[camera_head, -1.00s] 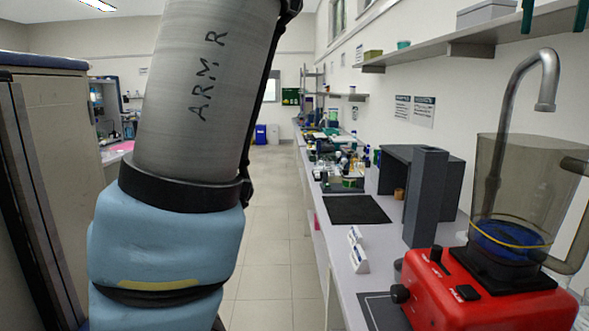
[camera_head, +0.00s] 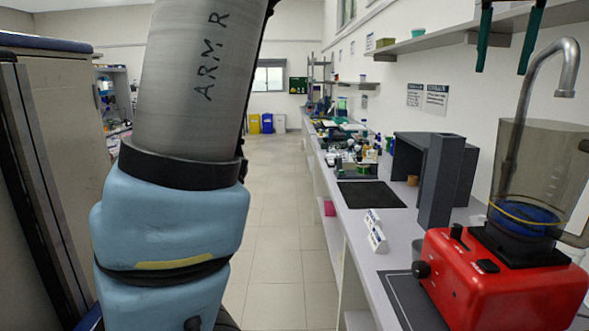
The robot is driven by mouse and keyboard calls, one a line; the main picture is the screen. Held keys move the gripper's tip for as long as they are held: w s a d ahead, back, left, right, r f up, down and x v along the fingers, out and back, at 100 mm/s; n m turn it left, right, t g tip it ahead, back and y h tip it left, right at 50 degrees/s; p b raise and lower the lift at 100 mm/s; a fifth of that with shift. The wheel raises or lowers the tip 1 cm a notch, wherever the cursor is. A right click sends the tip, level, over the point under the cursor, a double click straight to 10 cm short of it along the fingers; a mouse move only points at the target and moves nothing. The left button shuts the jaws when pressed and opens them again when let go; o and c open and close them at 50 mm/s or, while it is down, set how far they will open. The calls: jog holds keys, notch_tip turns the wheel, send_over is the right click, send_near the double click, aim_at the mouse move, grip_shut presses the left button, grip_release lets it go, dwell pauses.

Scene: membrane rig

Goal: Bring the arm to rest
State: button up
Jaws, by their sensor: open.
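My gripper (camera_head: 502,72) shows at the top right as two dark green fingers pointing down. They are spread apart with nothing seen between them, and the wrist above is out of frame. The fingers appear in front of the wall shelf, up and left of the blender jar's bent metal pipe. My arm's grey link, marked "ARM R" (camera_head: 196,75), and its blue-covered joint (camera_head: 165,235) fill the left-centre of the view. The rest of the arm between these parts and the gripper is out of view.
The bench (camera_head: 335,230) runs along the right wall. It bears a red blender-like device (camera_head: 500,285) with a clear jar (camera_head: 545,165), a dark grey post (camera_head: 440,180), a dark box and a black mat (camera_head: 370,195). A shelf (camera_head: 465,37) is above. The floor aisle (camera_head: 275,225) is clear.

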jog(key=w+a+f+n, duration=0.1)
jog(key=w+a+f, duration=0.3)
jog(key=a+f, duration=0.25)
jog(key=w+a+f+n+g+y+b, duration=0.1)
jog(key=w+a+f, duration=0.2)
jog(key=a+f, duration=0.4)
jog(key=w+a+f+n, duration=0.1)
jog(key=w+a+f, duration=0.35)
jog(key=f, duration=0.35)
jog(key=s+a+f+n, duration=0.1)
jog(key=s+a+f, duration=0.2)
jog(key=a+f, duration=0.3)
jog(key=s+a+f+n, duration=0.1)
jog(key=s+a+f, duration=0.2)
jog(key=a+f, duration=0.3)
jog(key=s+a+f+n+y+b, duration=0.1)
jog(key=s+a+f, duration=0.2)
jog(key=a+f, duration=0.3)
jog(key=a, duration=0.3)
jog(key=shift+s+a+g, duration=0.25)
jog(key=shift+a+g, duration=0.1)
jog(key=shift+g, duration=0.05)
jog(key=shift+o, duration=0.2)
